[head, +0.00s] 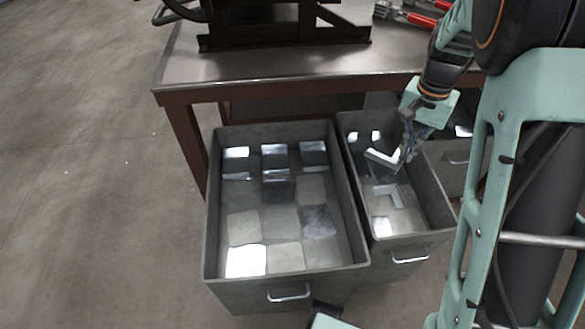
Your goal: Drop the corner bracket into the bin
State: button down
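A pale L-shaped corner bracket (382,159) shows at the tip of my gripper (408,150). The gripper points down over the narrower grey bin (431,192) and appears shut on one leg of the bracket. The bracket is tilted and seems to be above the bin floor; its exact height cannot be told. A second L-shaped piece (391,195) lies on the floor of this bin below it, among other flat pieces. The fingers partly hide the bracket's right leg.
A wider grey bin (214,205) with several flat square plates stands to the left, close beside the narrower one. A metal-topped table (270,66) with a dark machine (285,25) and red-handled tools (408,16) is behind. Open floor (90,190) lies at left.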

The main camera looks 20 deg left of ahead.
jog(key=s+a+f+m+p, duration=0.25)
jog(key=a+f, duration=0.25)
jog(key=a, duration=0.4)
jog(key=s+a+f+m+p, duration=0.1)
jog(key=a+f+m+p, duration=0.15)
jog(key=a+f, duration=0.45)
jog(key=s+a+f+m+p, duration=0.1)
jog(key=s+a+f+m, duration=0.2)
jog(key=a, duration=0.8)
jog(key=shift+m, duration=0.3)
jog(key=f+b, duration=0.1)
jog(key=f, duration=0.1)
jog(key=f+b, duration=0.2)
jog(key=f, duration=0.1)
jog(key=shift+w+a+f+b, duration=0.2)
jog(key=shift+a+f+b, duration=0.1)
jog(key=shift+f, duration=0.05)
jog(key=c, duration=2.1)
grip_release()
notch_tip(320, 180, up, 12)
